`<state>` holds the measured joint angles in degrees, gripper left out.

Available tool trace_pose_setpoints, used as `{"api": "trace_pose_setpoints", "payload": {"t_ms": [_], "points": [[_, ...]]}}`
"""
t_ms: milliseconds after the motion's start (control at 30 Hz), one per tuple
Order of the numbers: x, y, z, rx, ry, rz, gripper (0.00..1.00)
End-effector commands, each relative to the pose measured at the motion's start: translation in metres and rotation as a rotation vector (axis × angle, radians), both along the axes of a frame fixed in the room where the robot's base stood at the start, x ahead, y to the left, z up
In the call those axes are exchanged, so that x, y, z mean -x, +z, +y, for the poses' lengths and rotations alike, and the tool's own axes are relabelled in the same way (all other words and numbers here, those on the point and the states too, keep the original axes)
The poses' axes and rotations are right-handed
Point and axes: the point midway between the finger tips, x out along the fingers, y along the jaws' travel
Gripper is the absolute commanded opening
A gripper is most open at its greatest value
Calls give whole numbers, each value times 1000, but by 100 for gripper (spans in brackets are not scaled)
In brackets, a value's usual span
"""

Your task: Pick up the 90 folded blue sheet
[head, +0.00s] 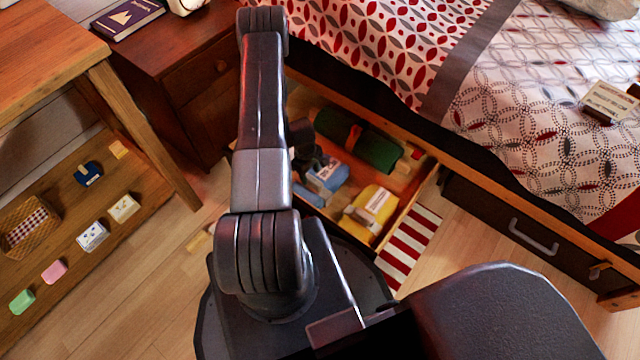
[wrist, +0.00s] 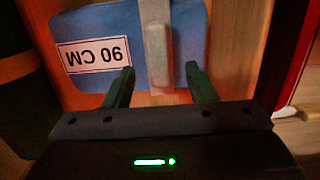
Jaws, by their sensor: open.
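The folded blue sheet (wrist: 200,30) lies flat in the open drawer under the bed. In the wrist view its white label reads "90 CM" upside down, and a pale upright strip stands at its middle. In the head view, a blue folded piece with a white label (head: 328,178) shows beside my arm, partly hidden by it. My gripper (wrist: 160,80) is open and empty at the sheet's near edge. One finger is on each side of the strip's line; whether the fingers touch the cloth I cannot tell.
The drawer (head: 408,208) also holds a dark green roll (head: 358,142) and a yellow folded piece (head: 376,206) with a white label. A red-and-white striped cloth (head: 410,246) lies on the floor beside it. The bed edge overhangs the drawer's far side. A nightstand (head: 200,95) stands left.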

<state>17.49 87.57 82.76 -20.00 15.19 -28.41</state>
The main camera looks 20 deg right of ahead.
Motion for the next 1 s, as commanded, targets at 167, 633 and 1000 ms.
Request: {"api": "trace_pose_setpoints", "payload": {"t_ms": [167, 633, 1000], "points": [[4, -14, -3, -1, -2, 2, 51], [10, -51, -8, 0, 0, 0, 51], [10, -51, -8, 0, 0, 0, 0]]}}
